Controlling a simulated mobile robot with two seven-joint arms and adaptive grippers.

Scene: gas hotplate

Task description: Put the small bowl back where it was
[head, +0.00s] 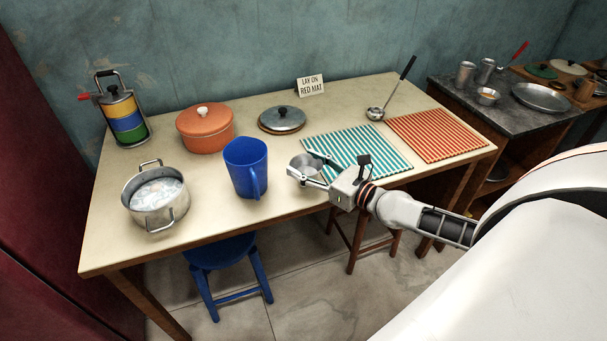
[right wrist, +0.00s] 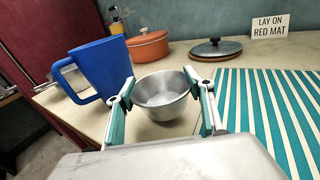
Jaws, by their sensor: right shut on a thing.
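A small metal bowl (head: 305,164) is held by my right gripper (head: 309,172) near the table's front edge, at the near left corner of the green striped mat. In the right wrist view the bowl (right wrist: 161,92) sits upright between the two fingers (right wrist: 160,105), which grip its sides. I cannot tell whether the bowl touches the table. A card reading "LAY ON RED MAT" (head: 310,85) stands at the back of the table. The red striped mat (head: 436,137) is bare. My left gripper is not in view.
The green striped mat (head: 357,150) is bare. A blue jug (head: 246,167) stands just left of the bowl. A pot (head: 155,197), an orange casserole (head: 205,130), a lid (head: 282,120), a ladle (head: 376,112) and a tiered carrier (head: 122,115) stand around. A dark counter (head: 500,110) is at right.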

